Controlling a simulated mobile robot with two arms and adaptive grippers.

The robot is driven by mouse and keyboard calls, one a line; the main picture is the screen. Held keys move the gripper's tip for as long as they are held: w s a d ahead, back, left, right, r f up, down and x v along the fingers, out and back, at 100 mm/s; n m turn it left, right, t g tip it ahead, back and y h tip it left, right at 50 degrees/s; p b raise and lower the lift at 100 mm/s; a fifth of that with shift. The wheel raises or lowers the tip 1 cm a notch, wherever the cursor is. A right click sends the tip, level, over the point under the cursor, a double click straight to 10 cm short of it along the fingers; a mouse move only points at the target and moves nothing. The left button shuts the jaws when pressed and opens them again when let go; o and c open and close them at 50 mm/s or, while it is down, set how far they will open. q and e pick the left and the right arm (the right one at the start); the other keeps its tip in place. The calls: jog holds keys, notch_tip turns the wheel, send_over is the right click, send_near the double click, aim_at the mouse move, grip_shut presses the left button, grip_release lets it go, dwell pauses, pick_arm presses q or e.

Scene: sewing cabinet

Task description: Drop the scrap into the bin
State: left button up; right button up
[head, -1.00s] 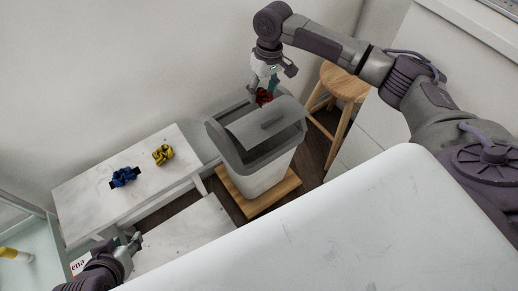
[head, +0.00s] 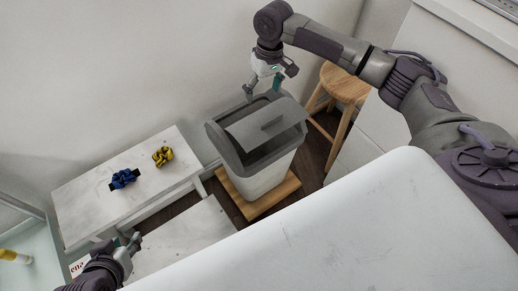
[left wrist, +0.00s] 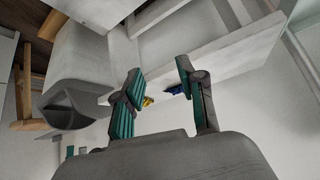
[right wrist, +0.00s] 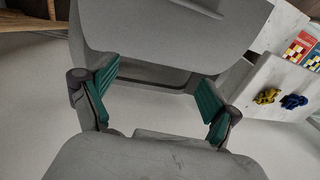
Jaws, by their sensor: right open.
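The grey bin (head: 262,178) stands on a wooden base, its lid panel (head: 250,128) tilted with an opening at the far side. My right gripper (head: 262,90) is open and empty just above that opening. In the right wrist view its fingers (right wrist: 160,88) are spread wide over the bin's rim and slot (right wrist: 160,76). The red scrap is not visible in any view now; the inside of the bin is hidden. My left gripper (head: 132,243) is at the lower left, away from the bin. In the left wrist view its fingers (left wrist: 158,70) are apart with nothing between them.
A wooden stool (head: 345,82) stands right of the bin, near my right arm. A large white surface (head: 330,225) fills the foreground.

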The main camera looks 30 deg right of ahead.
notch_tip(320, 180, up, 11)
jog(key=d, duration=0.1)
jog(key=shift+d, duration=0.2)
jog(key=shift+w, duration=0.1)
dwell(0.4)
